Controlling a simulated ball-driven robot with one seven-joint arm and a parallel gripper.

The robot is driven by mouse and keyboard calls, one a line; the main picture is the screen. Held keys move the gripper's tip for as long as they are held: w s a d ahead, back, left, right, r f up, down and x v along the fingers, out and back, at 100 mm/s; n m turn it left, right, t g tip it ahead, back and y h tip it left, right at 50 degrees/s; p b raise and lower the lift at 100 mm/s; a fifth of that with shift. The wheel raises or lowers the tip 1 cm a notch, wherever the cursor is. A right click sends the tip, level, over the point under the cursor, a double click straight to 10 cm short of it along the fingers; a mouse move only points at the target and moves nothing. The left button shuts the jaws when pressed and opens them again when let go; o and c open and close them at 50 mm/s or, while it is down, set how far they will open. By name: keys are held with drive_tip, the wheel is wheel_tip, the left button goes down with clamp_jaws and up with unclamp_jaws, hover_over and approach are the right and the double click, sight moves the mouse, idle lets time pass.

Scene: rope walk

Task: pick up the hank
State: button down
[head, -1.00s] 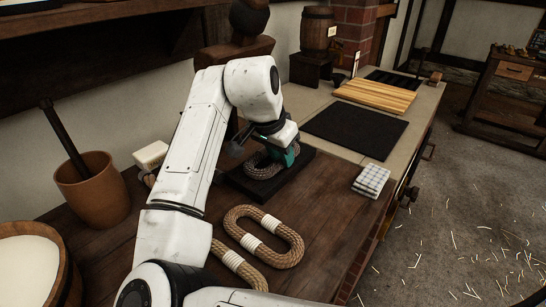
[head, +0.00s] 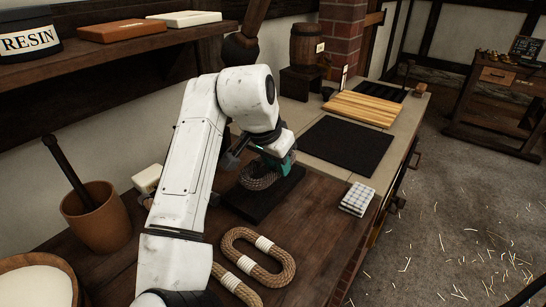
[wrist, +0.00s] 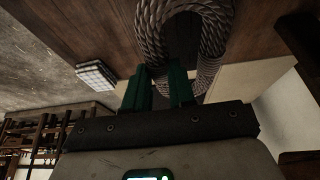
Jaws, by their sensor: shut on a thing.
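A grey-brown rope hank (head: 258,178) is at the black block (head: 262,205) on the wooden bench. In the wrist view the hank's loop (wrist: 205,35) fills the top middle. My gripper (head: 284,163) has green fingers and is shut on one side of this loop; the fingers also show in the wrist view (wrist: 160,88). The loop hangs beyond the fingertips. I cannot tell whether it still touches the block. Two tan hanks with white bands lie on the bench in front, one whole in view (head: 258,255) and one partly behind my arm (head: 236,285).
A folded checked cloth (head: 357,198) lies right of the block. A black mat (head: 347,145) and a striped board (head: 365,107) lie behind. A brown mortar with pestle (head: 100,222) and a white-filled tub (head: 40,285) stand at left. A shelf (head: 150,45) overhangs the back left.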

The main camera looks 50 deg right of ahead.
drive_tip(key=s+a+r+p, duration=0.5)
drive_tip(key=s+r, duration=0.2)
drive_tip(key=s, duration=0.3)
drive_tip(key=shift+a, duration=0.2)
drive_tip(key=shift+s, duration=0.15)
idle(0.6)
